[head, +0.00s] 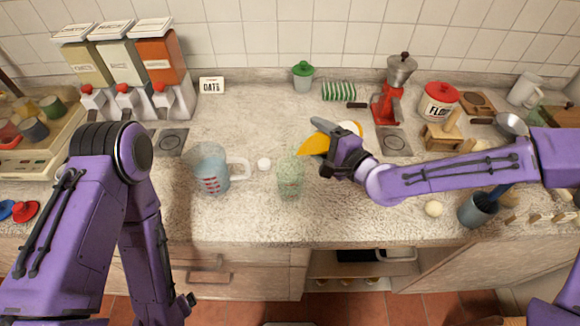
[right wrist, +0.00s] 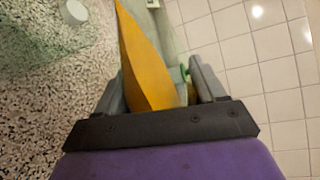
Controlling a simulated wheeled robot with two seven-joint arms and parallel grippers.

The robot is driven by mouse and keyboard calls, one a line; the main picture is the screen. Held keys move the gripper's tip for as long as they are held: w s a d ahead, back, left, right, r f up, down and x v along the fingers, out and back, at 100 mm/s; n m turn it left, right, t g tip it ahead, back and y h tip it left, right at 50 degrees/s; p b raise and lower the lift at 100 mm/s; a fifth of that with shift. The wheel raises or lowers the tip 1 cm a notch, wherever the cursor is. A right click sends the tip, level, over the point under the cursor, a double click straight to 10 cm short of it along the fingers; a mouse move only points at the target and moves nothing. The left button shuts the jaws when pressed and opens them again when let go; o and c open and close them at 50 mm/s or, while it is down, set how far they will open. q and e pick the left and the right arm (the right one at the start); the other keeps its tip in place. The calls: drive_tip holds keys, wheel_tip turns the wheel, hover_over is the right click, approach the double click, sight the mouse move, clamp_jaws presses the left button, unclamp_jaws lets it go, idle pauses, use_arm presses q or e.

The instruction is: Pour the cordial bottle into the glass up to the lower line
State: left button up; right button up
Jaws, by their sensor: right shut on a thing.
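The cordial bottle (head: 313,145), holding orange liquid, is tilted well over, with its lower end toward the left. My right gripper (head: 337,143) is shut on it; the orange also shows between the fingers in the right wrist view (right wrist: 148,75). The glass (head: 290,178) is clear and greenish, and stands upright on the counter below and left of the bottle. It shows faintly in the right wrist view (right wrist: 45,35). I cannot make out its lines, any liquid in it, or a stream.
A clear measuring jug (head: 212,170) with red marks stands left of the glass, a small white piece (head: 264,164) between them. A red grinder (head: 388,105) stands behind my right gripper. A round pale ball (head: 433,208) lies front right.

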drive_tip(key=shift+n, duration=0.6)
idle(2.9)
